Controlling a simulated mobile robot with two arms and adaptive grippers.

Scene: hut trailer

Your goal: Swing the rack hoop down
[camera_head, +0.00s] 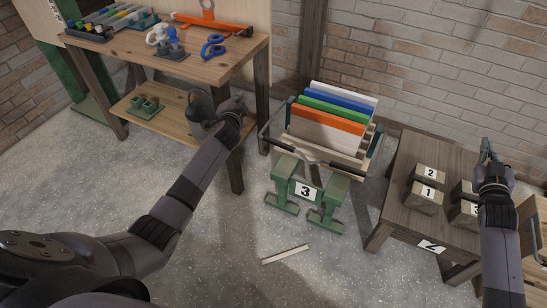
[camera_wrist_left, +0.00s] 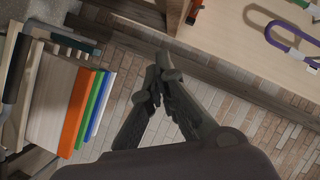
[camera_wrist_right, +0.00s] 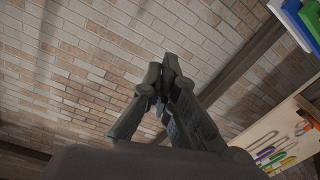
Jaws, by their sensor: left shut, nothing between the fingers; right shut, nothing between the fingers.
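The rack's boards (camera_wrist_left: 77,112) also show at the left of the left wrist view. My left gripper (camera_head: 240,98) is shut and empty, left of the rack by the workbench's right end; its fingertips (camera_wrist_left: 160,65) touch nothing visible. My right gripper (camera_head: 487,147) is shut and empty, over the low table's right side, apart from the rack.
A workbench (camera_head: 225,66) with tools and coloured shackles stands at the left. Green stands marked 3 (camera_head: 306,191) are just before the rack. A low table (camera_head: 397,193) with numbered blocks is at the right. A brick wall (camera_head: 440,60) closes the back. A pale strip (camera_head: 285,254) lies on open floor.

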